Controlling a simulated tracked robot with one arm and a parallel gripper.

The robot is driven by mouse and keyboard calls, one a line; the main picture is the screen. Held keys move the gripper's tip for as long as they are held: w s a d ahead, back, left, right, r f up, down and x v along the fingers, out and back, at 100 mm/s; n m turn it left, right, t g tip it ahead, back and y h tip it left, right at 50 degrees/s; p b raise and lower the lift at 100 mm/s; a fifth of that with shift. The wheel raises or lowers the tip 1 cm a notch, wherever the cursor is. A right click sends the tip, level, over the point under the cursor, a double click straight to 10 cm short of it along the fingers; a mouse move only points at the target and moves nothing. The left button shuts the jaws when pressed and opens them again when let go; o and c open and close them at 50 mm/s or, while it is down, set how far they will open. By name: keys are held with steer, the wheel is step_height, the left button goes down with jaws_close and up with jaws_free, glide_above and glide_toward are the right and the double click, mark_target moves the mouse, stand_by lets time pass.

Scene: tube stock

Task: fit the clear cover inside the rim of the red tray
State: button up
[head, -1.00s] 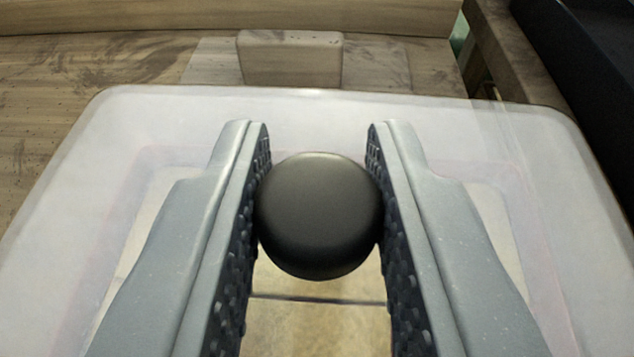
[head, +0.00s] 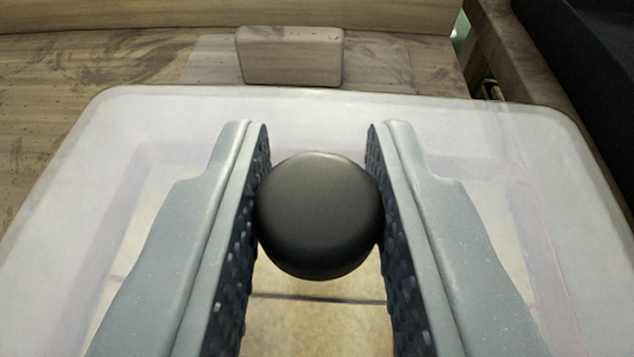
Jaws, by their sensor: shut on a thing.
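The clear cover (head: 190,115) is a wide, milky see-through sheet with rounded corners that fills most of the head view. A round dark knob (head: 318,215) stands at its middle. My gripper (head: 318,200) is shut on this knob, with one textured finger at each side. The red tray (head: 125,190) shows only as a faint pinkish rim through the cover, inside the cover's outer edge in the picture. Pale tan surface with a dark line shows through the middle. I cannot tell whether the cover touches the tray. The cover's near edge is out of view.
A wooden block (head: 290,56) stands beyond the cover's far edge on a greyish board. A wooden surface (head: 90,62) spreads at the left and back. A dark, black-sided thing (head: 590,70) lies at the far right beside a wooden edge.

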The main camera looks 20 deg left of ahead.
steer(key=o, duration=1.1)
steer(key=shift+r, duration=0.1)
steer(key=shift+r+p, duration=1.95)
steer(key=shift+r, duration=1.95)
steer(key=shift+f, duration=0.1)
